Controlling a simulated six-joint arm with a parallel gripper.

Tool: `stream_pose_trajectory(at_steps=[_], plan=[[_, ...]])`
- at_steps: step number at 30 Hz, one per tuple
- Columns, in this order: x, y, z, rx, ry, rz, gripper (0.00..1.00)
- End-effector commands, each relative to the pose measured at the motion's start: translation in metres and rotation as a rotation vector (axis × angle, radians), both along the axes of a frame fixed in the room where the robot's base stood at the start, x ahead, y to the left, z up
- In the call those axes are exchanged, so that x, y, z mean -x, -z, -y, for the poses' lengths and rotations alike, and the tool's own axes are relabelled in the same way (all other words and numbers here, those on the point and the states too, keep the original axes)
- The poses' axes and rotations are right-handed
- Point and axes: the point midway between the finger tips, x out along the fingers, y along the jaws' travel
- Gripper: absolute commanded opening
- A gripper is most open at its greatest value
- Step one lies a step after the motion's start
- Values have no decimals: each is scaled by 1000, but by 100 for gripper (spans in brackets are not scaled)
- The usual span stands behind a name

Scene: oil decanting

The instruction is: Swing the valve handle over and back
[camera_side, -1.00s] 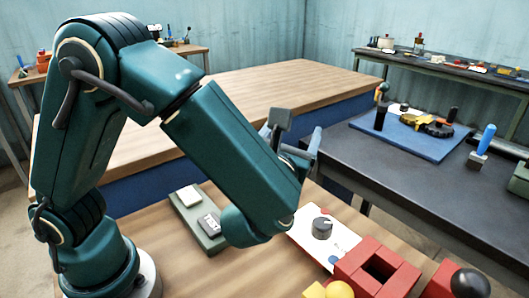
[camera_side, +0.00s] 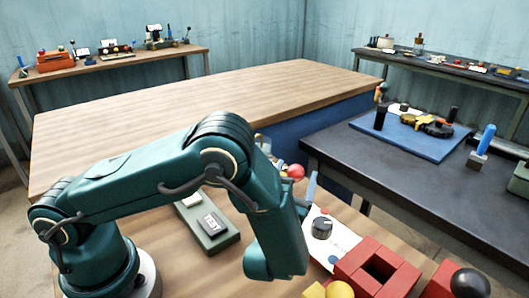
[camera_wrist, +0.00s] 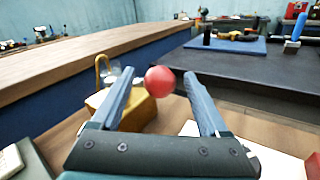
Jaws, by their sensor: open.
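A red ball (camera_wrist: 160,81), seemingly the knob of the valve handle, shows between the two blue fingers of my gripper (camera_wrist: 158,73) in the wrist view. The fingers are spread, with space on both sides of the ball. A yellow-brown block (camera_wrist: 138,112) with a hooked brass pipe (camera_wrist: 100,70) stands behind the left finger. The handle's stem is not clear. In the side view the red ball (camera_side: 295,171) shows just beyond my arm, beside a blue finger (camera_side: 311,186). My forearm hides most of the valve there.
A white panel with a grey dial (camera_side: 321,228) lies right of my arm. Red blocks (camera_side: 377,270) and a black ball (camera_side: 469,284) stand at the front right. A green plate with switches (camera_side: 211,228) lies left of my forearm. A dark table (camera_side: 400,180) stands beyond.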

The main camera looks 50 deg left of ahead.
Motion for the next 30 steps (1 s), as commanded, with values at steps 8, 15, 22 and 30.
stream_pose_trajectory(at_steps=[8,15,22,30], plan=[[-10,0,-7,-2,1,0,78],[-10,0,-6,-2,1,0,40],[-10,0,-6,2,4,-2,0],[-7,1,-6,3,37,-6,0]])
